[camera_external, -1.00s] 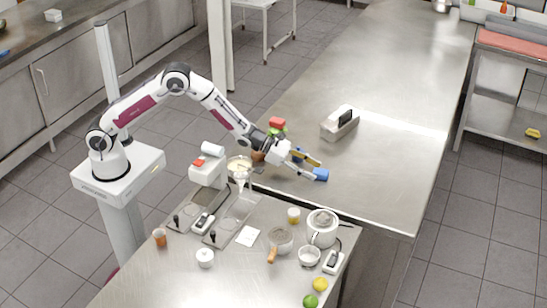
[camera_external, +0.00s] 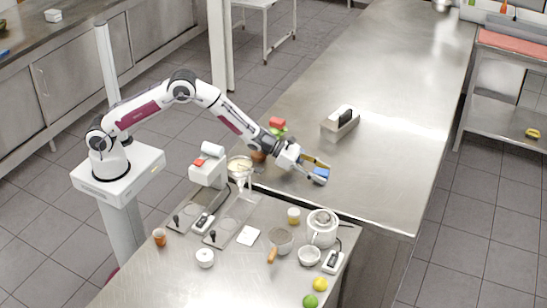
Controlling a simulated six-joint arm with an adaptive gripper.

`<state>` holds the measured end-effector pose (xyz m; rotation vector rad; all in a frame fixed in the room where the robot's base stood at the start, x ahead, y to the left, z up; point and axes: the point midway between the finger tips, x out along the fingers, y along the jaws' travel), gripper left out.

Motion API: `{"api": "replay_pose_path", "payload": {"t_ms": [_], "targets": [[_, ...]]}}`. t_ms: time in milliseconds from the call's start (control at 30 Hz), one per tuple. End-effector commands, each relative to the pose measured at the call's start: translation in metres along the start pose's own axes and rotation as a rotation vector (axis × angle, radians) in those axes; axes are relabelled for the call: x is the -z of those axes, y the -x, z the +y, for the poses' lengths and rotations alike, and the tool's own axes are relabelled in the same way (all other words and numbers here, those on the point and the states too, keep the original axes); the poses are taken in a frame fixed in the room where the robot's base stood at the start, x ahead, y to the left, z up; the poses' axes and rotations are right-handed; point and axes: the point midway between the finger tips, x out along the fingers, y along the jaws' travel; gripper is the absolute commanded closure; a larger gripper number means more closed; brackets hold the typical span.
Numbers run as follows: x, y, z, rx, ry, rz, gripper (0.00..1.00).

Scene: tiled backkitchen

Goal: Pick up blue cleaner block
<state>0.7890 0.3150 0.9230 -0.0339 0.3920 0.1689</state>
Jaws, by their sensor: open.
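The blue cleaner block (camera_external: 321,174) lies on the steel counter near the left edge of the long worktop. My gripper (camera_external: 319,170) is open, with its fingers reaching to the block. One finger is on the far side of the block and the other on the near side, so the block appears to be between them. Whether either finger touches it is too small to tell.
A grey holder with a black top (camera_external: 341,122) stands farther back on the worktop. Red and green items (camera_external: 277,125) sit behind my wrist. A white pot (camera_external: 323,227), a strainer (camera_external: 281,240) and a small bowl (camera_external: 309,256) stand in front. The worktop to the right is clear.

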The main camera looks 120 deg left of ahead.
Motion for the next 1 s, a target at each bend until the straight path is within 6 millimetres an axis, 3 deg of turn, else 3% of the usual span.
{"api": "replay_pose_path", "payload": {"t_ms": [133, 300, 733, 1000], "targets": [[0.0, 0.0, 0.0, 0.0, 0.0, 0.0, 0.53], [0.0, 0.0, 0.0, 0.0, 0.0, 0.0, 0.95], [-0.003, 0.001, 0.0, 0.0, 0.0, -0.001, 0.95], [-0.024, 0.01, 0.0, 0.0, -0.001, -0.003, 0.95]]}}
